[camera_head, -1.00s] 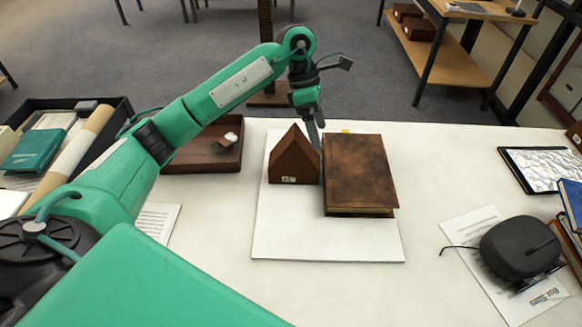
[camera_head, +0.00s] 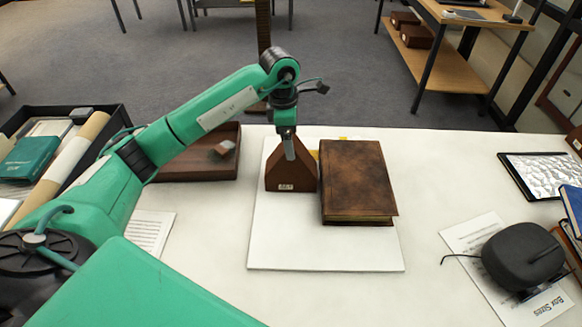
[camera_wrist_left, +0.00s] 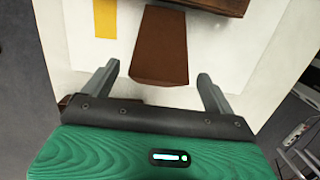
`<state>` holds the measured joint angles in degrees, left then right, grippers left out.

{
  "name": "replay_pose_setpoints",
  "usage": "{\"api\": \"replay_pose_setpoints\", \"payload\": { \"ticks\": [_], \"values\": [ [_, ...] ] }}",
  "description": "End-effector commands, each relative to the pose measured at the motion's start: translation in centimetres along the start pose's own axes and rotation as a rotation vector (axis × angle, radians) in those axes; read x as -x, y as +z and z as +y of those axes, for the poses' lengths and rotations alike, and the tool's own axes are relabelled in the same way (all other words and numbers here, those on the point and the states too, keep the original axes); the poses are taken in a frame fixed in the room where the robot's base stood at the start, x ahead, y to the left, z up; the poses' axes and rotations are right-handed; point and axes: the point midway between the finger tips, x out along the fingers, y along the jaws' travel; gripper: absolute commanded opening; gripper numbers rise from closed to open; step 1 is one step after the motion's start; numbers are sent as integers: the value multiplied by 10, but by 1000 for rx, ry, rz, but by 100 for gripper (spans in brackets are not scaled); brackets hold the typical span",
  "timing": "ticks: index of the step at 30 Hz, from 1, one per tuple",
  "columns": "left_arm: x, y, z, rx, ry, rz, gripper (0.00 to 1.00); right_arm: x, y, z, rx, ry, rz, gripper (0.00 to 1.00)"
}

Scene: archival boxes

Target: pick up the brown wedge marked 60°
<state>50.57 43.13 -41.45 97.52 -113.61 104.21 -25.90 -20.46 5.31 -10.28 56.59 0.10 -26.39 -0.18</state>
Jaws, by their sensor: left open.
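A brown wedge (camera_head: 291,176) with a small white label stands on a white board (camera_head: 325,251), just left of a brown leather-bound book (camera_head: 357,181). The label is too small to read. My left gripper (camera_head: 289,152) is above and at the far side of the wedge, pointing down, with a finger in front of its peak. In the left wrist view the wedge (camera_wrist_left: 161,48) lies between and ahead of the two spread fingers of my left gripper (camera_wrist_left: 160,82), with clear gaps on both sides. My right gripper is not in view.
A brown tray (camera_head: 190,172) with a small object stands left of the board. A black box (camera_head: 125,118) of rolls and folders is farther left. A dark case (camera_head: 524,257) lies at right. A yellow strip (camera_wrist_left: 105,18) lies beside the wedge. White table shows in front of the board.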

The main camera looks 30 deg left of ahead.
Motion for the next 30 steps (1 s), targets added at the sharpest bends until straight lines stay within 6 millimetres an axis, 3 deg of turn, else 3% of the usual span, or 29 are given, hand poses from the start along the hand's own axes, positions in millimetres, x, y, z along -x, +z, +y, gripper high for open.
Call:
{"api": "replay_pose_setpoints", "payload": {
  "ticks": [9,17,26,30],
  "values": [
    [-40,0,1,0,-3,0,89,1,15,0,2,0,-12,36],
    [-43,0,1,-1,-1,0,89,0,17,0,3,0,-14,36],
    [-43,0,1,0,-2,0,32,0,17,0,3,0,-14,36],
    [-43,0,1,0,-1,0,29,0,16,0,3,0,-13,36]
  ]
}}
